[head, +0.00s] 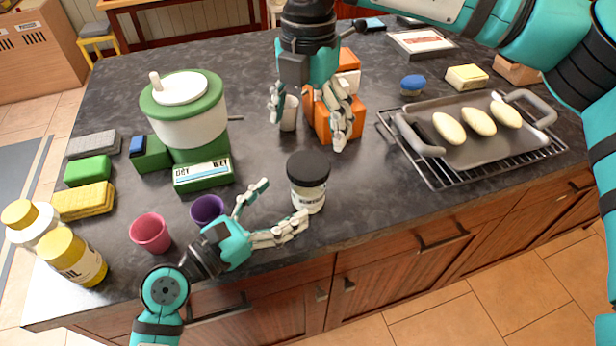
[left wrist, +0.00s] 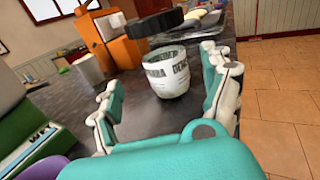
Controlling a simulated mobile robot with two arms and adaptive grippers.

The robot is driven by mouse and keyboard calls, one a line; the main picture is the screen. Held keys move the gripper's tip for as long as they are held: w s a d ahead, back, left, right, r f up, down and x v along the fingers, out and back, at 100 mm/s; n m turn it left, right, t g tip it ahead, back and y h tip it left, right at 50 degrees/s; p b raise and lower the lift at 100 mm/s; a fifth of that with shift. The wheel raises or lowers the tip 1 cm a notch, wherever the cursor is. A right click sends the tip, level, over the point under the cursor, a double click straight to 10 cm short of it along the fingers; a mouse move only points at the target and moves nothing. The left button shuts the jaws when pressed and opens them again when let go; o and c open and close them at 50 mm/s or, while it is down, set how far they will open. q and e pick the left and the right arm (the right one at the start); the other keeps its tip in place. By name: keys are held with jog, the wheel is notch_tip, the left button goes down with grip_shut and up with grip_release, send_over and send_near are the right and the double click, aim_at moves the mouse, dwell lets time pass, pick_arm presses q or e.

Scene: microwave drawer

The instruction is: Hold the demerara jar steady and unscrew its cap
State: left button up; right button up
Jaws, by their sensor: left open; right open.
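In the left wrist view, the jar is ahead between the open fingers (left wrist: 166,72). My right gripper (head: 307,131) is open and points down behind the jar, above the cap's level. I see no contact with either gripper.
An orange block assembly (head: 322,114) and a white cup (head: 289,112) are close to my right gripper. A purple cup (head: 207,209) and a pink cup (head: 151,233) stand left of my left gripper. A tray (head: 467,148) with pale loaves is at right.

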aim_at(296, 194)
pick_arm(q)
jog(key=x, duration=0.6)
jog(key=shift+d, duration=0.5)
jog(key=shift+r, duration=0.1)
grip_shut()
